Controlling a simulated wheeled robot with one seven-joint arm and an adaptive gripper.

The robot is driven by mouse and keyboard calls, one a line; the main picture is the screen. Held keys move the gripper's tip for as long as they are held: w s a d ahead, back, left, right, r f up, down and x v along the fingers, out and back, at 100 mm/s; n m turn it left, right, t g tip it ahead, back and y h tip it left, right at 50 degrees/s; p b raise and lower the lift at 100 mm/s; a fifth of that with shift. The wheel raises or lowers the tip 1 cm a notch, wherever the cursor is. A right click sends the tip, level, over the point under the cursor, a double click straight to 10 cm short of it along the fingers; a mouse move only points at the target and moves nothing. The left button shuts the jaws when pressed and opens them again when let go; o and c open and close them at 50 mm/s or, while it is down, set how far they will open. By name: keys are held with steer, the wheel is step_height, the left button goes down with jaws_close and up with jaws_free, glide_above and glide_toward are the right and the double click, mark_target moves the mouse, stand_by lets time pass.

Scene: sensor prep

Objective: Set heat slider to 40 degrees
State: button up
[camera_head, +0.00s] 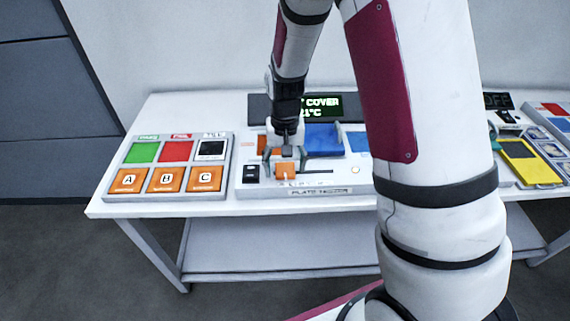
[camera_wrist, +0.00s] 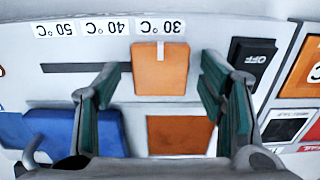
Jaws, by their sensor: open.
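The heat slider is an orange block (camera_wrist: 160,68) with a white mark line, and in the wrist view it lines up with the 30 °C label. The 40 °C label (camera_wrist: 106,27) and the 50 °C label lie to its left in that view. A dark slot (camera_wrist: 80,67) runs left from the block. In the head view the slider (camera_head: 287,171) sits at the left end of its slot on the plate device (camera_head: 345,190). My gripper (camera_wrist: 160,85) is open, with one finger on each side of the block and a gap to each. In the head view my gripper (camera_head: 285,157) is above the device.
A blue cover with a handle (camera_head: 323,140) and an orange square (camera_wrist: 180,134) lie beside the slider. An OFF switch (camera_head: 251,173) is close by. A green display (camera_head: 320,106) stands behind. A button panel (camera_head: 170,165) is at left, a yellow device (camera_head: 522,160) at right.

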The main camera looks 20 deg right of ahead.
steer(key=shift+c, duration=0.3)
jaws_close()
steer(key=d, duration=0.1)
steer(key=s+d, duration=0.1)
steer(key=d, duration=0.2)
steer(key=shift+s+d, duration=0.25)
steer(key=shift+d, duration=0.15)
steer(key=shift+o, duration=0.3)
jaws_free()
